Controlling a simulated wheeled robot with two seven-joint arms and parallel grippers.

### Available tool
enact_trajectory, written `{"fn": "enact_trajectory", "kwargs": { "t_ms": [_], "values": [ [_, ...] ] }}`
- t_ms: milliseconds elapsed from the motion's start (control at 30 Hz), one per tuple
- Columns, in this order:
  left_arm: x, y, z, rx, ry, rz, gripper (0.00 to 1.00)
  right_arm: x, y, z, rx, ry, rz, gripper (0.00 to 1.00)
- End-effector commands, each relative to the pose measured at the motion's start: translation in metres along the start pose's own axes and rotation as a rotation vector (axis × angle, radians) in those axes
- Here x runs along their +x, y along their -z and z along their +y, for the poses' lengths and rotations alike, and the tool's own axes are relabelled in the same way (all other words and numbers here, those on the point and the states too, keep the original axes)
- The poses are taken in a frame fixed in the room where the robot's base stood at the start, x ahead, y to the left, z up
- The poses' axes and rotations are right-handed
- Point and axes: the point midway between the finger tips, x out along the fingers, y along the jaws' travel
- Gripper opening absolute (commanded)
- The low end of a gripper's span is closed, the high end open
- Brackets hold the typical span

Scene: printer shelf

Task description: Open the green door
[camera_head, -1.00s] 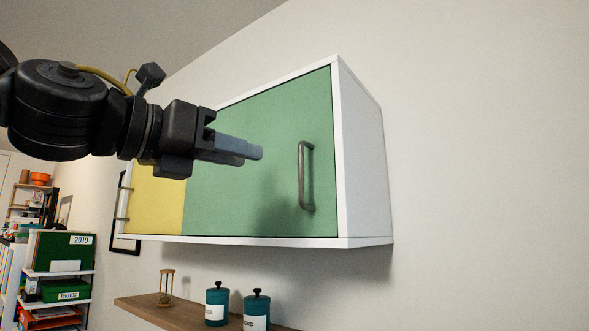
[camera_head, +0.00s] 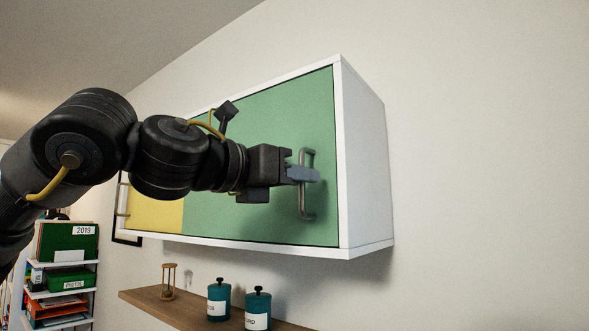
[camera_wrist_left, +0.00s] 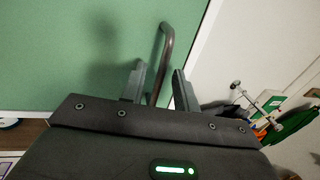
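The green door (camera_head: 262,120) is closed on a white wall cabinet, with a grey vertical bar handle (camera_head: 306,204) near its right edge. My left gripper (camera_head: 308,174) is at the middle of the handle in the head view. In the left wrist view, the gripper (camera_wrist_left: 158,85) is open, with one finger on each side of the handle (camera_wrist_left: 166,50). Gaps show beside the bar, so the fingers do not look closed on it. The green door (camera_wrist_left: 70,50) fills the left of that view. My right gripper is not in view.
A yellow door (camera_head: 155,210) sits left of the green one. Below the cabinet (camera_head: 365,160), a wooden shelf (camera_head: 190,308) holds an hourglass (camera_head: 169,282) and two teal canisters (camera_head: 218,298). A rack of folders (camera_head: 65,262) stands lower left. The wall to the right is clear.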

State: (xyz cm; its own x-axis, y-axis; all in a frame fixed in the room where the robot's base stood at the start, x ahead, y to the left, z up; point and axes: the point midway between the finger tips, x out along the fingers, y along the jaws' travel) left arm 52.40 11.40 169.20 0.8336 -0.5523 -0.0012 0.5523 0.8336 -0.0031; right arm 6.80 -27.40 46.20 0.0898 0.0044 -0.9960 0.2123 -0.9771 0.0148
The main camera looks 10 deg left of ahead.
Motion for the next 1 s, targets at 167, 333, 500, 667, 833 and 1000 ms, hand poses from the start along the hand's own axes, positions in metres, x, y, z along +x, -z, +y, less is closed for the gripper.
{"fn": "enact_trajectory", "kwargs": {
  "t_ms": [167,333,500,667,833,1000],
  "values": [
    [0.0,0.0,0.0,0.0,0.0,0.0,0.3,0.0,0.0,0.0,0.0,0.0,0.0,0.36],
    [0.0,0.0,0.0,0.0,0.0,-0.001,0.15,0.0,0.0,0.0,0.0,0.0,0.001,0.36],
    [0.0,0.0,0.0,0.0,0.0,-0.001,0.0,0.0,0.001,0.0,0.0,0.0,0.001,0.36],
    [0.0,0.0,0.0,0.0,0.0,-0.001,0.0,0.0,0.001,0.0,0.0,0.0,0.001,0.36],
    [-0.001,0.0,0.002,-0.001,0.0,-0.001,0.0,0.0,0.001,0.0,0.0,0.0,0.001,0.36],
    [-0.01,-0.001,0.019,-0.004,-0.002,-0.003,0.0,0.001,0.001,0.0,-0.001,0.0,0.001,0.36]
  ]
}}
